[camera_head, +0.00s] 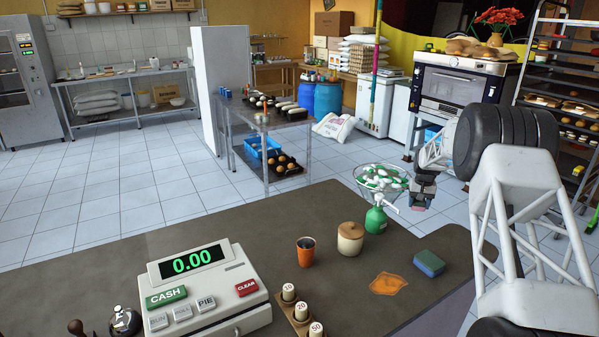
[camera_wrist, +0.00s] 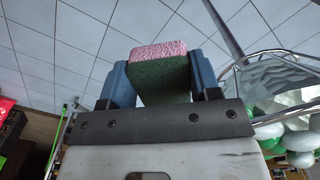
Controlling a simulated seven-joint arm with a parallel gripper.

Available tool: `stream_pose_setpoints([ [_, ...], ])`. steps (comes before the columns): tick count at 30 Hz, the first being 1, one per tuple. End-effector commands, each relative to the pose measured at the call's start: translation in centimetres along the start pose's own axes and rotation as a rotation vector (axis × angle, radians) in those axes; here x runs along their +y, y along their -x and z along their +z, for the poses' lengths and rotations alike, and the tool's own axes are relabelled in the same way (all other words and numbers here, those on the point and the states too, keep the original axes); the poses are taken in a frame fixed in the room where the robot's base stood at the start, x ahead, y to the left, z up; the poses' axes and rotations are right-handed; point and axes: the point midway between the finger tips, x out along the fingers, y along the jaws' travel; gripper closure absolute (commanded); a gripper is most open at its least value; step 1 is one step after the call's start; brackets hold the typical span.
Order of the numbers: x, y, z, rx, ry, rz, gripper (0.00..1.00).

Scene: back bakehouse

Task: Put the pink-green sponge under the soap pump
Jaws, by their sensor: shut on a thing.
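My gripper (camera_head: 423,190) is raised beyond the counter's far right edge, to the right of a bowl of sweets. In the wrist view my gripper (camera_wrist: 165,85) is shut on the pink-green sponge (camera_wrist: 160,72), with one blue finger on each side. The sponge's pink face and dark green body show there; in the head view only a small pinkish bit (camera_head: 418,208) shows below the fingers. A green bottle-shaped thing (camera_head: 376,219), seemingly the soap pump, stands at the counter's far edge, left of and below my gripper. Its top overlaps the bowl in the picture.
The bowl (camera_head: 359,181) holds green and white sweets; its metal rim is close right of my gripper in the wrist view. A blue-green sponge (camera_head: 429,263), orange cloth (camera_head: 388,284), lidded jar (camera_head: 350,240), orange cup (camera_head: 306,252) and cash register (camera_head: 208,290) are on the counter (camera_head: 330,205).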

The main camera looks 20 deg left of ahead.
Motion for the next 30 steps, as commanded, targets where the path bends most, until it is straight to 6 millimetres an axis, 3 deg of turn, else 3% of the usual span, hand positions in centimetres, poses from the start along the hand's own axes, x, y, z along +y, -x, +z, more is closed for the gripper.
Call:
stream_pose_setpoints([
  [14,1.0,0.5,-0.3,0.001,-0.009,0.000,0.65],
  [30,7.4,5.6,-2.1,0.002,-0.098,0.000,0.65],
])
